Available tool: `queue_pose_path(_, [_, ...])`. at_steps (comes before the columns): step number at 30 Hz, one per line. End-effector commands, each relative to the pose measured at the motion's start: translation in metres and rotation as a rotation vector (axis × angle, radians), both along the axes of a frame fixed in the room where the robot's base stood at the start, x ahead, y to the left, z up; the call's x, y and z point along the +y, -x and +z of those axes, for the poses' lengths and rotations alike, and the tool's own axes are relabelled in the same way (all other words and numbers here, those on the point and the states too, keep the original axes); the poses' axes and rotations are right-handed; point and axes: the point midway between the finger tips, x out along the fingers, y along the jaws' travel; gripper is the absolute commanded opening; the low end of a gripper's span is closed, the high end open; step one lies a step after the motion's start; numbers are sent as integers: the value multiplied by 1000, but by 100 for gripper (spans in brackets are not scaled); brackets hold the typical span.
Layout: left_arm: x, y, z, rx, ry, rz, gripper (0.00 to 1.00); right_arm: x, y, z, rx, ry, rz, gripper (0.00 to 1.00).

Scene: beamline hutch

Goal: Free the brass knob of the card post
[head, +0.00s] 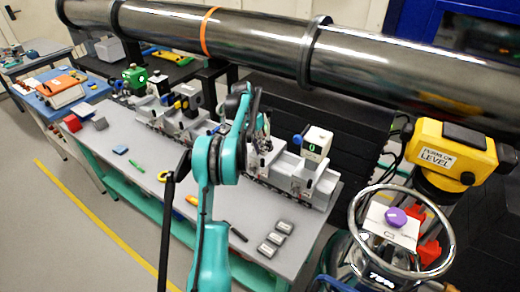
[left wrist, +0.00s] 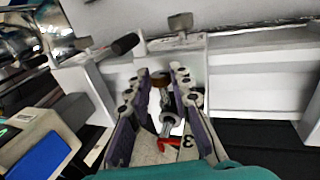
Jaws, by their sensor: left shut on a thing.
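My left gripper (head: 262,135) is at the row of grey carriages on the bench, mostly hidden behind my teal arm in the head view. In the left wrist view its two dark-padded fingers (left wrist: 163,82) are shut on a small brownish brass knob (left wrist: 162,78). A metal stem and a red lever (left wrist: 170,145) show below the knob, between the fingers. A white carriage or post body (left wrist: 225,82) stands right behind the fingertips. I cannot tell the card post apart from its neighbours in the head view. My right gripper is in neither view.
A small white box with a green digit display (head: 317,142) stands right of the gripper. A long steel pipe (head: 260,40) crosses above the bench. Grey blocks (head: 270,246) lie at the bench front (head: 135,175). A yellow level device (head: 450,155) and a steel ring (head: 447,240) are at right.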

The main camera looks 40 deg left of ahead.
Motion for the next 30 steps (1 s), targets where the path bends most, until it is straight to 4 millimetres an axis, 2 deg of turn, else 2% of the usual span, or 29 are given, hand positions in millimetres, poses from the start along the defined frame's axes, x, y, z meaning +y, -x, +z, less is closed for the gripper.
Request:
queue_pose_path(12, [7,1,-3,-34,302,1,0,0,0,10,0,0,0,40])
queue_pose_path(24, [7,1,-4,-38,336,0,0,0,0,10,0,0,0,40])
queue_pose_path(25, [7,1,-4,-38,336,0,26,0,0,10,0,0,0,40])
queue_pose_path(27, [7,1,-4,-38,336,0,42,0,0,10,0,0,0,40])
queue_pose_path(30, [7,1,-4,-37,335,0,42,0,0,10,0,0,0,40])
